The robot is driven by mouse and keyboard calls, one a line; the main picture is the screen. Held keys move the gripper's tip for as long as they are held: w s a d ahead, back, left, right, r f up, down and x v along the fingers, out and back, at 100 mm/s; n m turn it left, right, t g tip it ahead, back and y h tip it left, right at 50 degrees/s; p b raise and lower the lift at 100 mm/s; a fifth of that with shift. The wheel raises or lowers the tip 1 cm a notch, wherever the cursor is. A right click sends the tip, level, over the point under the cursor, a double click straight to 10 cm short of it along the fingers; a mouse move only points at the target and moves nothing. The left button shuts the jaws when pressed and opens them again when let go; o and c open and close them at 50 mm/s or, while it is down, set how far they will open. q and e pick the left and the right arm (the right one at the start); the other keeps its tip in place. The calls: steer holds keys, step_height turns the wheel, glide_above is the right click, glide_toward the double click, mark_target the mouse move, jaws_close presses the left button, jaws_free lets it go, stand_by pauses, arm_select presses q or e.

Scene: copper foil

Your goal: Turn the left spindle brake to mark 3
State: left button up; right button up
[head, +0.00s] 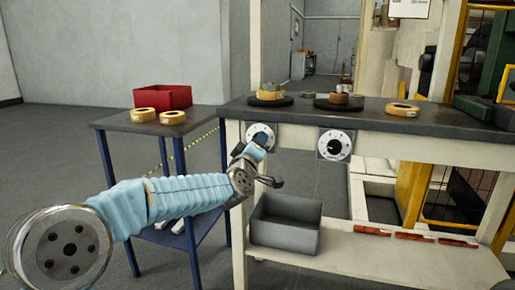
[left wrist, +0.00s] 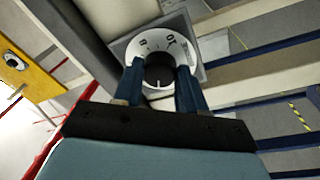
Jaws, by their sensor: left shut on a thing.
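The left spindle brake is a round white dial (head: 259,130) with a dark knob on the front edge of the bench. In the left wrist view its knob (left wrist: 159,68) sits between my two blue fingers, and a pale pointer line on it points down the picture. Numbers show on the upper part of the dial ring (left wrist: 147,44), but I cannot read which mark the pointer meets. My left gripper (head: 259,141) is shut on this knob and hides part of the dial in the head view. My right gripper is in neither view.
A second dial (head: 334,145) is to the right on the same bench edge. Two spindles with rolls (head: 271,94) (head: 339,98) stand on the bench top (head: 385,117). A grey bin (head: 285,236) sits on the lower shelf. A side table (head: 152,126) holds a red box (head: 162,96).

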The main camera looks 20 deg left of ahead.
arm_select(q)
steer(key=shift+f+m+h, duration=0.1)
steer(key=shift+m+h, duration=0.3)
steer(key=shift+m, duration=0.8)
steer(key=o, duration=1.1)
steer(key=shift+c, duration=0.2)
steer(key=s+f+b, duration=0.1)
steer(key=s, duration=1.2)
steer(key=shift+s+a+f, duration=0.15)
steer(key=shift+s+f, duration=0.2)
